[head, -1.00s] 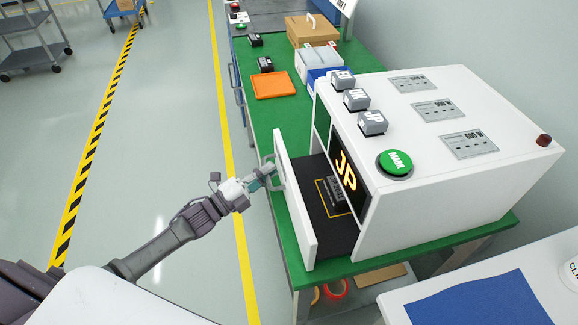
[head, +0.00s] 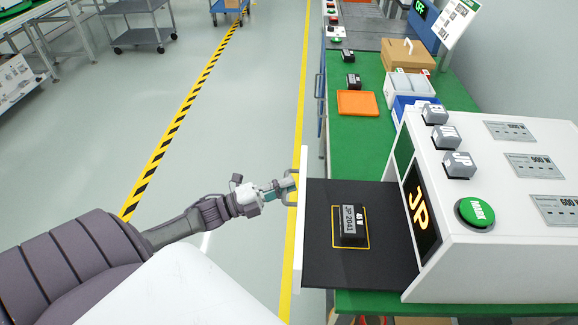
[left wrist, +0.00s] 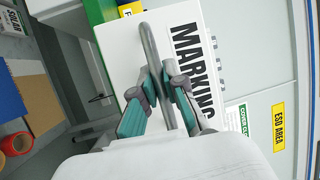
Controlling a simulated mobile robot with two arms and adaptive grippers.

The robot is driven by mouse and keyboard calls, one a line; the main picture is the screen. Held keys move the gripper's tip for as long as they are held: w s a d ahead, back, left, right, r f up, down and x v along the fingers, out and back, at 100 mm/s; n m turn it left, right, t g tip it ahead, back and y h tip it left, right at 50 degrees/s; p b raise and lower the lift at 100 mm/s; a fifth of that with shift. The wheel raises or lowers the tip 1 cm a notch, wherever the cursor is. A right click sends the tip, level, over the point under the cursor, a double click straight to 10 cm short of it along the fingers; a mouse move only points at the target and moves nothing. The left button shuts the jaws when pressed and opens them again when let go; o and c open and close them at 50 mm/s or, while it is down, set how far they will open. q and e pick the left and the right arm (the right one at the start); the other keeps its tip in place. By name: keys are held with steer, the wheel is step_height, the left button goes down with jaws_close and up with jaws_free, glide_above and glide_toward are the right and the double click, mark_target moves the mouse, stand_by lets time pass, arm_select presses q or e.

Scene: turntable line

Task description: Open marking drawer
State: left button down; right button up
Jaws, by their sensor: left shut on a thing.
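The marking drawer (head: 378,267) is pulled well out of the white marking machine (head: 500,262). Its black floor carries a dark block labelled JP 2041 (head: 350,226) inside a yellow outline. The drawer's white front (head: 301,243) shows in the left wrist view with the word MARKING (left wrist: 192,68). My left gripper (head: 284,187) is at the drawer's outer side, shut on its grey bar handle (left wrist: 160,62); the fingers (left wrist: 166,82) sit on both sides of the bar. My right gripper is not in view.
Behind on the green bench are an orange tray (head: 357,103), small dark blocks and a cardboard box (head: 408,54). The floor left of the drawer is clear.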

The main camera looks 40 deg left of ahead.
arm_select(q)
steer(key=c, duration=1.2)
jaws_free()
steer(key=v, duration=1.2)
